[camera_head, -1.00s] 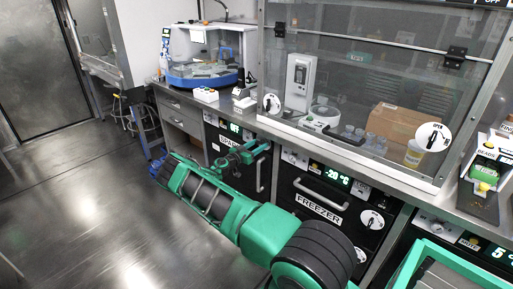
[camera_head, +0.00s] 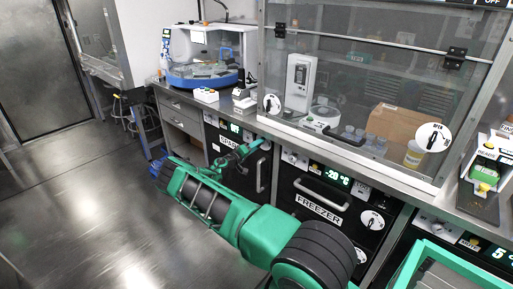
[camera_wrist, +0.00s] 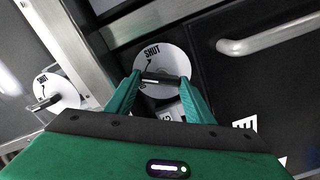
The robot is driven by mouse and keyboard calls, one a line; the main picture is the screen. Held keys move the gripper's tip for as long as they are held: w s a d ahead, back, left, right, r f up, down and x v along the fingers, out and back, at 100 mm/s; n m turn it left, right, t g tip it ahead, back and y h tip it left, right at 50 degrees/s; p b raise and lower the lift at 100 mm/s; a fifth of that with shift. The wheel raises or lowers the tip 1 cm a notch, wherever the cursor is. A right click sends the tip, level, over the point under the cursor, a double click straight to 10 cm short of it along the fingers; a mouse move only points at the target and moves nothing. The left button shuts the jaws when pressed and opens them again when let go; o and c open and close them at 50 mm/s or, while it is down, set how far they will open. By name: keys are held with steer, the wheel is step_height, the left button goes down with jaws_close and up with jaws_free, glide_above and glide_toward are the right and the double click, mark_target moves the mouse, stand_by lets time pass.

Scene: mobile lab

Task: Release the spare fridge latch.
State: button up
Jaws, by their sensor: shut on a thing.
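The spare fridge (camera_head: 211,134) is the black-fronted unit under the bench, left of the freezer, partly hidden by my arm. My green gripper (camera_head: 240,152) is at its front. In the wrist view my gripper (camera_wrist: 161,82) has its two green fingers closed on a short dark latch bar (camera_wrist: 164,78). The bar crosses a round white disc (camera_wrist: 158,55) marked SHUT, with a curved arrow. The lower part of the disc is hidden by the fingers. A metal door handle (camera_wrist: 270,35) is to the right of the disc.
A second SHUT disc with a latch (camera_wrist: 55,92) is at the left in the wrist view. The freezer (camera_head: 325,195) is right of the spare fridge. The glass-fronted hood (camera_head: 365,90) stands on the bench above. Open floor (camera_head: 90,215) lies to the left.

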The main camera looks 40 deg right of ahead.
steer(key=n, duration=0.4)
steer(key=w+n, duration=0.1)
steer(key=n, duration=0.1)
steer(key=shift+a+f, duration=0.15)
steer(key=shift+a, duration=0.1)
steer(key=shift+n, duration=0.3)
steer(key=shift+f, duration=0.1)
steer(key=o, duration=0.8)
steer(key=shift+o, duration=1.3)
steer(key=shift+s, duration=0.1)
steer(key=shift+s+d, duration=0.1)
steer(key=a, duration=1)
steer(key=shift+s+a, duration=0.4)
